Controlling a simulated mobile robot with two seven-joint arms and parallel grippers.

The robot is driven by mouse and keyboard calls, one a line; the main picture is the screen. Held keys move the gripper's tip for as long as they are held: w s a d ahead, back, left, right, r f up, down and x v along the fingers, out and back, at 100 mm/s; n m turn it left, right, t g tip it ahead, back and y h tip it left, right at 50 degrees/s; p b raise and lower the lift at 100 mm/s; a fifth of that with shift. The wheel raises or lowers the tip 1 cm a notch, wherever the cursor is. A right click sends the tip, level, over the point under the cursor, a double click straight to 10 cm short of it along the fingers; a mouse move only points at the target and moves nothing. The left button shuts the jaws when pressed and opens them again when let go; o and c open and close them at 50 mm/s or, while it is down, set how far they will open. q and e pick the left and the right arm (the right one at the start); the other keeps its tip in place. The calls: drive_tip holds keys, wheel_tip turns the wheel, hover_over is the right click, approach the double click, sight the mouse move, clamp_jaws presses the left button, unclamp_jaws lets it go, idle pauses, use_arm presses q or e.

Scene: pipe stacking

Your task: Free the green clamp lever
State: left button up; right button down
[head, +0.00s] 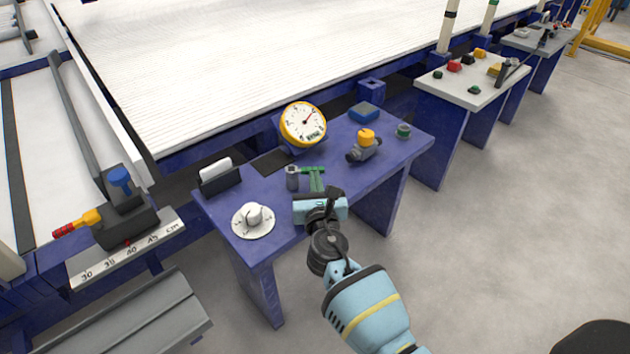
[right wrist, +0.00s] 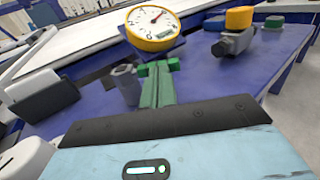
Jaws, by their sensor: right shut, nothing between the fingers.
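The green clamp lever (head: 316,178) is a T-shaped green piece on the blue table, beside a short grey cylinder (head: 292,178). In the right wrist view the green lever (right wrist: 157,86) stands just beyond my gripper, and its lower part is hidden behind the gripper's dark edge. My right gripper (head: 320,204) is at the near edge of the table, right in front of the lever. It is shut and empty. I cannot tell whether it touches the lever. My left gripper is not in view.
On the blue table (head: 235,206) stand a yellow dial gauge (head: 303,124), a white knob on a round dial (head: 253,218), a black holder with a white piece (head: 217,177), a yellow-topped valve (head: 364,146) and a blue block (head: 364,112).

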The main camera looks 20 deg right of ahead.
sight(321, 172)
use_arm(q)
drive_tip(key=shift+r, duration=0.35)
use_arm(e)
drive_tip(key=shift+w+d+n+y, duration=0.1)
drive_tip(key=shift+d+n+y, duration=0.1)
drive_tip(key=shift+n+y, duration=0.3)
drive_tip(key=shift+w+d+r+n+y+p, duration=0.1)
drive_tip(key=shift+w+d+n+y+p, duration=0.15)
drive_tip(key=shift+y+p, duration=0.35)
drive_tip(key=shift+w+d+n+t+y, duration=0.15)
drive_tip(key=shift+n+y, duration=0.2)
drive_tip(key=shift+y, duration=0.15)
drive_tip(key=shift+w+d+n+t+y, duration=0.15)
drive_tip(key=shift+n+y, duration=0.15)
drive_tip(key=shift+y, duration=0.2)
use_arm(q)
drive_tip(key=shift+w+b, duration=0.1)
drive_tip(key=shift+b, duration=0.25)
use_arm(e)
drive_tip(key=shift+w+d, duration=0.2)
drive_tip(key=shift+w, duration=0.3)
drive_tip(key=shift+w+d, duration=0.15)
drive_tip(key=shift+w, duration=0.3)
drive_tip(key=shift+d, duration=0.15)
